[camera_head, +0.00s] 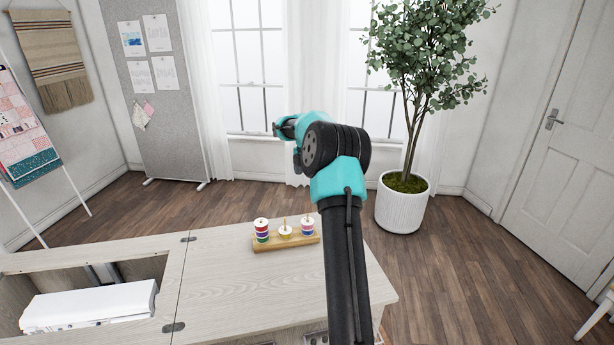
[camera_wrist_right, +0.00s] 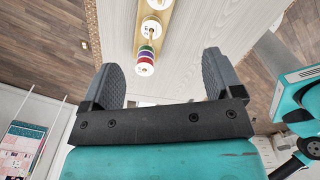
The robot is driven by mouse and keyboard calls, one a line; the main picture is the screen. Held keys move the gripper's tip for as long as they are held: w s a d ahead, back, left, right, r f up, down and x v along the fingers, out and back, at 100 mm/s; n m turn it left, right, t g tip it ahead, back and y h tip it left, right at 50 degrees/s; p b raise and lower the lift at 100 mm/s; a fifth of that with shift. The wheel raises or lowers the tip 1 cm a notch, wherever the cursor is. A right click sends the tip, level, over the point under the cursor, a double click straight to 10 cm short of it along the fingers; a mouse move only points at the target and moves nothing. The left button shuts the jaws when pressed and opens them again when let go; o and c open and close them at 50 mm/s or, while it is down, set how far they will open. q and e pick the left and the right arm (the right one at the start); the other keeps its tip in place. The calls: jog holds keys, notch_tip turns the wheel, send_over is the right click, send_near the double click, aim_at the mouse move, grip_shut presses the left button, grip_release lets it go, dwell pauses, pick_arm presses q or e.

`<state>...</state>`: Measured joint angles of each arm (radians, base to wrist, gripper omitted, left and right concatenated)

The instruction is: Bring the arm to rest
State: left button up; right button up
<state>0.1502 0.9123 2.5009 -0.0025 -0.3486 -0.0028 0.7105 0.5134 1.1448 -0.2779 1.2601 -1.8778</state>
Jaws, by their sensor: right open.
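My right arm rises from the bottom of the head view, over the right part of the cabinet top (camera_head: 235,290). Its gripper (camera_head: 279,129) is held high in front of the windows, partly hidden by its own wrist. In the right wrist view the two dark fingers (camera_wrist_right: 161,68) stand wide apart, with nothing held between them. The wooden spool rack (camera_head: 286,242) with coloured thread spools is on the cabinet top, well clear of the gripper. Its spools (camera_wrist_right: 147,55) show beyond the fingers in the right wrist view. My left gripper is in neither view.
A white object (camera_head: 90,305) sits in the cabinet's open recess at left. A potted tree (camera_head: 402,205) stands behind the arm to the right. A grey pinboard (camera_head: 160,100) and a quilt rack (camera_head: 30,130) stand at left. The wooden floor around is mostly clear.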

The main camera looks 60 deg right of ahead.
jog(key=shift+f, duration=0.15)
dwell(0.3)
notch_tip(320, 180, down, 15)
jog(key=shift+f, duration=0.15)
dwell(0.6)
